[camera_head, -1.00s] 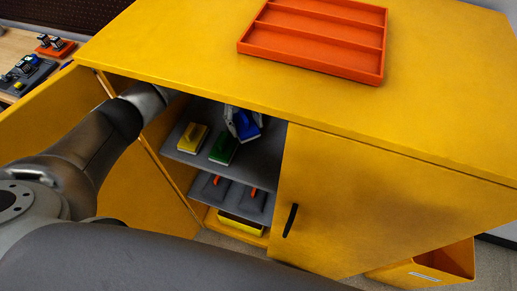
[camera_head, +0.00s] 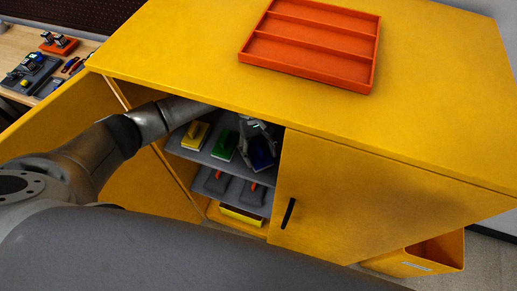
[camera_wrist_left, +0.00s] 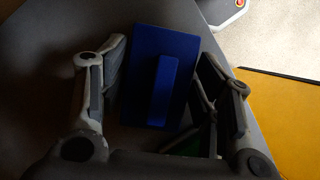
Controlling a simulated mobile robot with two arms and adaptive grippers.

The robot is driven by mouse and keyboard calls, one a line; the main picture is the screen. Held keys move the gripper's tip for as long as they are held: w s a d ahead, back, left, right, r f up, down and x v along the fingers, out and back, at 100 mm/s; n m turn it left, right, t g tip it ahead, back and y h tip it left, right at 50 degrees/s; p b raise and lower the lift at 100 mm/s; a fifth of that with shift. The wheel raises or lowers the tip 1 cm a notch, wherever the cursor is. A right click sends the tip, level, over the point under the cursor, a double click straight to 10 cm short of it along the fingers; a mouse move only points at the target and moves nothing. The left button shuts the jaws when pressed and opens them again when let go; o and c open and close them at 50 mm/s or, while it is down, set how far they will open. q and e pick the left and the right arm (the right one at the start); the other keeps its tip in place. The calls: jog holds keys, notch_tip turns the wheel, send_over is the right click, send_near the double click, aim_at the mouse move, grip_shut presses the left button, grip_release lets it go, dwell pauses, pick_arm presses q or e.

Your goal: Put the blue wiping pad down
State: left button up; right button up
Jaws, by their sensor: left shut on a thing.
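The blue wiping pad (camera_head: 262,154) is inside the open yellow cabinet, at the right end of the row on the upper grey shelf (camera_head: 200,157). My left gripper (camera_head: 256,127) reaches in from the left and is shut on it. In the left wrist view the blue pad (camera_wrist_left: 160,65), with its raised bar handle, lies between the two fingers (camera_wrist_left: 160,80), one along each side. I cannot tell whether the pad touches the shelf. A green pad (camera_head: 224,147) and a yellow pad (camera_head: 196,134) lie to its left. My right gripper is not in view.
The closed yellow door (camera_head: 380,205) stands close to the right of the pad. Grey items with orange handles (camera_head: 217,184) lie on the lower shelf. A yellow item (camera_head: 240,216) is at the bottom. An orange tray (camera_head: 312,45) sits on the cabinet top.

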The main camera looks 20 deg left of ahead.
aim_at(257, 146)
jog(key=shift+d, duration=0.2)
pick_arm(q)
jog(key=o, duration=1)
jog(key=shift+f, duration=0.1)
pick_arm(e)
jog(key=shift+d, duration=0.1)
pick_arm(q)
jog(key=b+v, duration=0.1)
jog(key=v, duration=0.6)
jog(key=shift+r+b, duration=0.3)
jog(key=shift+r, duration=0.1)
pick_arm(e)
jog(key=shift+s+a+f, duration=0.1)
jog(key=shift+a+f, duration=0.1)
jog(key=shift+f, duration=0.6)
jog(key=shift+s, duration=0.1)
